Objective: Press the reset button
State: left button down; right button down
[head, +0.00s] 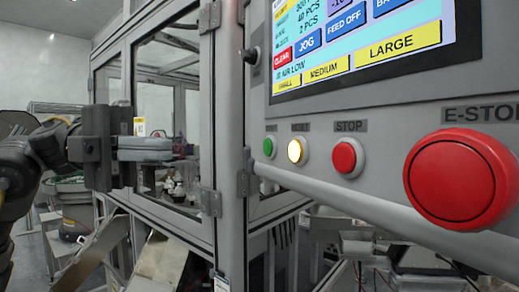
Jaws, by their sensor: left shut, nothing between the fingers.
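The reset button (296,151) is a small, lit, pale yellow button under a "RESET" label on the grey control panel (385,120). It sits between a green button (269,147) on its left and a red stop button (347,157) on its right. My left gripper (168,149) is shut and empty, with its fingers pointing right. In the picture it is left of the reset button and apart from it, in front of the glazed cabinet door. My right gripper is not in view.
A large red E-stop button (458,178) bulges from the panel at the right. A touchscreen (370,40) is above the buttons, and a grey rail (370,212) runs below them. A black switch (252,57) sticks out at the panel's left edge.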

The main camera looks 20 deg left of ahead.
aim_at(300, 152)
pick_arm(q)
jog(key=shift+d, duration=0.1)
